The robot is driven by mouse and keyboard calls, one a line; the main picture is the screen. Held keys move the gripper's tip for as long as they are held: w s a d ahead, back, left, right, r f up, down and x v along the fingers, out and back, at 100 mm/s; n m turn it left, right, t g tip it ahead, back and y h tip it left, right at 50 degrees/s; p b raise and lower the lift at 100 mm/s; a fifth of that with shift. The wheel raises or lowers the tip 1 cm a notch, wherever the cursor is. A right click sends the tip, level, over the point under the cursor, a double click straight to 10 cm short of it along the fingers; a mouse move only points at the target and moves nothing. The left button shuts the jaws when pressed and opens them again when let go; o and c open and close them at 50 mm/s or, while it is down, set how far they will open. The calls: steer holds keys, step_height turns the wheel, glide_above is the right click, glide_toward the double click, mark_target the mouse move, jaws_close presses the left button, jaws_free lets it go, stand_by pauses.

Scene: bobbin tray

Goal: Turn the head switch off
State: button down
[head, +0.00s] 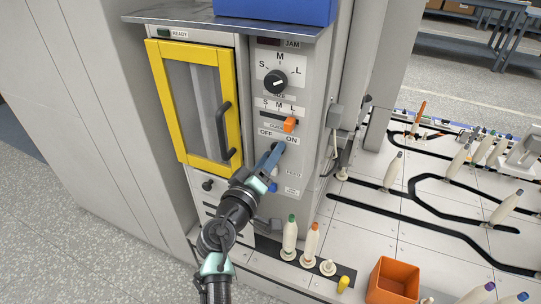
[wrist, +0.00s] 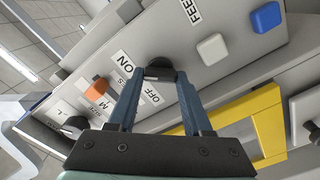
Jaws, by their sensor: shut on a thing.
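The head switch is a dark knob on the grey control panel (head: 310,105), by the OFF and ON labels. In the wrist view the dark switch (wrist: 160,72) sits between my two blue fingertips. My gripper (head: 277,150) reaches up to the panel from below and is shut on the switch. In the wrist view my gripper (wrist: 160,78) points at the panel, with ON to the left of the switch and OFF just below it. The fingers hide much of the switch in the head view, and I cannot tell which label it points to.
An orange slider (head: 290,124) and an S-M-L dial (head: 275,81) lie above the switch. A yellow-framed door (head: 158,100) with a dark handle is to the left. White and blue buttons (wrist: 212,48) are close by. Bobbins (head: 290,235) and an orange bin (head: 392,282) stand lower right.

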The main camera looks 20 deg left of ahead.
steer(key=shift+f+n+p, duration=0.15)
steer(key=shift+n+p, duration=1)
steer(key=shift+n, duration=2.8)
steer(key=shift+f+n+p, duration=0.1)
steer(key=shift+n+p, duration=1)
steer(key=shift+n, duration=2.85)
steer(key=shift+c, duration=1.6)
jaws_free()
steer(key=shift+s, duration=0.1)
